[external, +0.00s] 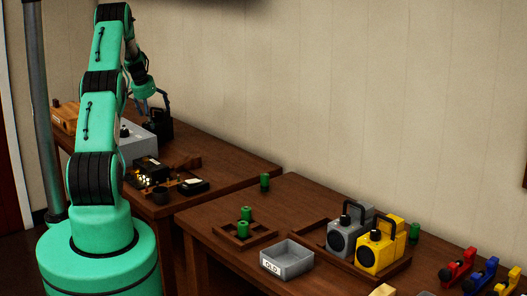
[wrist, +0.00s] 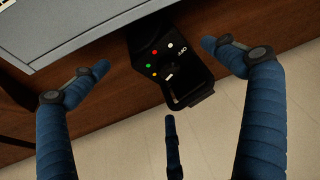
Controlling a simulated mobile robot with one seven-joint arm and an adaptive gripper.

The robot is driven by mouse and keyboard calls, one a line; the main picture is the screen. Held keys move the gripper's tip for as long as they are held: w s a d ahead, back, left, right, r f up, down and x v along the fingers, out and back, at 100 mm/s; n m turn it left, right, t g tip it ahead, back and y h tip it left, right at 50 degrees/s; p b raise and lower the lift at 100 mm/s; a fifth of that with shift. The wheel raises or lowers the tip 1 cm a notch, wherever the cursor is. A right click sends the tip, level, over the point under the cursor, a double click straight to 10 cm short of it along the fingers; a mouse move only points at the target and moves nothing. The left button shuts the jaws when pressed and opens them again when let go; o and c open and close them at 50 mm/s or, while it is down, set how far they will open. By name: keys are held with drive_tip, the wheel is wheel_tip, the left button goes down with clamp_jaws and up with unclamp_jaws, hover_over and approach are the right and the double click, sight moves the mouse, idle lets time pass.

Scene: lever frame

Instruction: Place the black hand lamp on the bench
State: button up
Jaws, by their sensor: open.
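The black hand lamp (external: 160,130), a dark boxy body, stands at the back of the far-left table, beside a grey box. My gripper (external: 153,103) is just above it, its fingers apart. In the wrist view a black body (wrist: 168,70), apparently the lamp, shows small red, green, white and orange dots and a pale label. It lies between the spread blue fingers of my gripper (wrist: 162,75), which do not visibly touch it. A third finger points up from below. Part of the lamp is cut off from sight by the grey box.
The grey box (external: 137,140) stands close beside the lamp. The right bench (external: 225,255) holds a tray with grey (external: 347,230) and yellow (external: 380,245) lamps, a grey bin labelled OLD (external: 287,260) and green cylinders in a small tray. Bare wood lies at its front left.

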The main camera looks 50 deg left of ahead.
drive_tip(key=shift+v, duration=1.5)
